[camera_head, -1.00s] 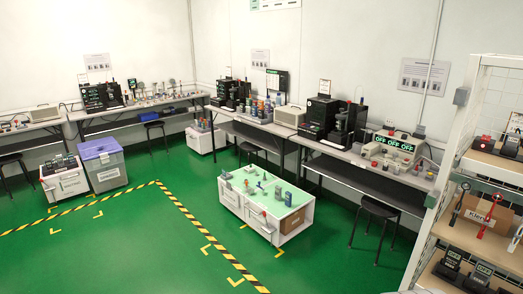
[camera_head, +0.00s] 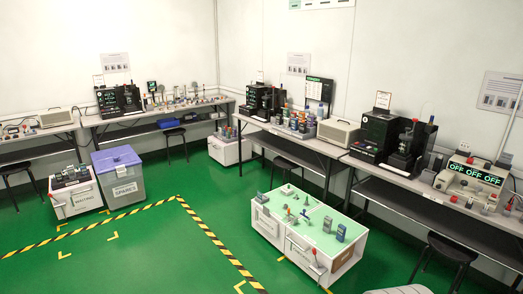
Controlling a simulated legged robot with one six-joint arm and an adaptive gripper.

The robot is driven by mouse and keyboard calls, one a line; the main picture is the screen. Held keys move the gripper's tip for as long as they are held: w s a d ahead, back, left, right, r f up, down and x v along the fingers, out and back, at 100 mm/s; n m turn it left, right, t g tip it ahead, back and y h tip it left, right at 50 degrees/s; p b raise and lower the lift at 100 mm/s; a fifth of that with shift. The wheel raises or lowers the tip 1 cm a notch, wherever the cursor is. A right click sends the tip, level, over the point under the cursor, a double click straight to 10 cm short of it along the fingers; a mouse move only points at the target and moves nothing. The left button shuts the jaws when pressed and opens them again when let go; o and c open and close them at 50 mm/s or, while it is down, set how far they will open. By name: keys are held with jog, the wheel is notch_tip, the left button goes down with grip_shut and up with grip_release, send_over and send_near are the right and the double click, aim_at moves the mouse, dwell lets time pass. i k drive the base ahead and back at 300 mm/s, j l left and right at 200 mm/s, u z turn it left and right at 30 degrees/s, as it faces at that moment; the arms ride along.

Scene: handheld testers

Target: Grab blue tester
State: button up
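Several small handheld devices stand on the green top (camera_head: 313,211) of a low white cabinet in the middle of the floor. A blue-grey upright one (camera_head: 341,232) is near its right end, with another grey-blue one (camera_head: 327,225) beside it. More small coloured items (camera_head: 302,122) stand on the back bench, too small to tell apart. I cannot tell for certain which one is the blue tester.
A grey bin with a purple lid (camera_head: 117,158) and a white bin marked WAITING (camera_head: 83,197) stand at left. Benches (camera_head: 267,128) line the walls, with dark stools (camera_head: 448,252) below. Green floor (camera_head: 150,255) with striped tape is open at front left.

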aim_at(342, 230)
jog(key=i+l+u, duration=0.15)
jog(key=i+l, duration=0.25)
jog(key=i, duration=0.25)
jog(key=i+l+u, duration=0.15)
jog(key=i+l, duration=0.35)
jog(key=i, duration=0.15)
jog(key=i+l, duration=0.15)
jog(key=l, duration=0.2)
jog(key=i+l, duration=0.15)
jog(key=l, duration=0.25)
jog(key=i+l+u, duration=0.1)
jog(key=l, duration=0.25)
jog(key=i+l, duration=0.2)
jog(key=l, duration=0.2)
jog(key=i+l, duration=0.15)
jog(key=l, duration=0.2)
jog(key=i+l+u, duration=0.1)
jog(key=l, duration=0.3)
jog(key=i+l, duration=0.15)
jog(key=l, duration=0.25)
